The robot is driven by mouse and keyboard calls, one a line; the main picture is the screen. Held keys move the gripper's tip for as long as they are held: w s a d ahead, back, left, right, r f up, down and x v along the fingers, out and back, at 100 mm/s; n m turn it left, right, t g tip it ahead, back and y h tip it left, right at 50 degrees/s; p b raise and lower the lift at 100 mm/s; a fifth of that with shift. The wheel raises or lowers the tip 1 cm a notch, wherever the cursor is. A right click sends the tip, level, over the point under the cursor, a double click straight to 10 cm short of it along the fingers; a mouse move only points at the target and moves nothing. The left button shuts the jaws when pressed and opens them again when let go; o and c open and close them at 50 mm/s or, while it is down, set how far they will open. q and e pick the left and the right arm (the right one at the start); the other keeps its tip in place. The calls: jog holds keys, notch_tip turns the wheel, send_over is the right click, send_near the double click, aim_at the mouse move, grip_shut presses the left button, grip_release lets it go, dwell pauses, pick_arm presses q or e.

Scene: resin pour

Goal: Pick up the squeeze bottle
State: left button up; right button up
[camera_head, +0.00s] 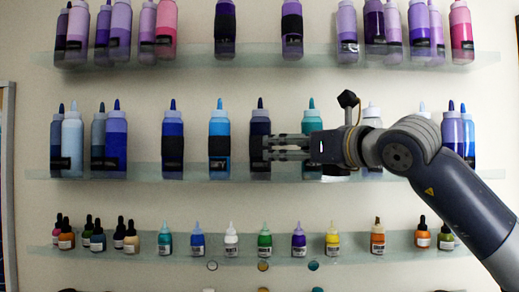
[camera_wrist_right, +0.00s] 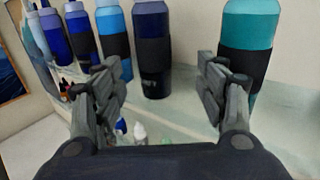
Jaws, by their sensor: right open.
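Several squeeze bottles stand on the middle glass shelf. A dark navy squeeze bottle (camera_head: 260,126) with a black band is at the fingertips of my right gripper (camera_head: 270,148) in the head view. In the right wrist view the navy bottle (camera_wrist_right: 152,22) stands upright beyond the open fingers of the gripper (camera_wrist_right: 158,78), with a gap to each side. A teal bottle (camera_head: 312,122) is partly hidden behind my gripper; it also shows at the right of the wrist view (camera_wrist_right: 250,28). My left gripper is not in view.
A light blue bottle (camera_head: 219,128) and a blue bottle (camera_head: 172,127) stand to the left on the same shelf (camera_head: 195,174). An upper shelf (camera_head: 260,60) holds purple and pink bottles. A lower shelf (camera_head: 345,243) holds small dropper bottles.

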aim_at(261, 150)
jog(key=p+x, duration=0.1)
jog(key=x, duration=0.3)
jog(key=shift+a, duration=0.25)
jog(key=shift+w+a+p, duration=0.15)
jog(key=shift+p, duration=0.4)
jog(key=p+x, duration=0.3)
jog(key=shift+w+a+f, duration=0.1)
jog(key=shift+w+a, duration=0.1)
jog(key=shift+a, duration=0.25)
jog(key=shift+w+a+f, duration=0.15)
jog(key=shift+w+a, duration=0.05)
jog(key=shift+w, duration=0.1)
jog(key=shift+d, duration=0.1)
jog(key=shift+s, duration=0.1)
jog(key=c, duration=1.3)
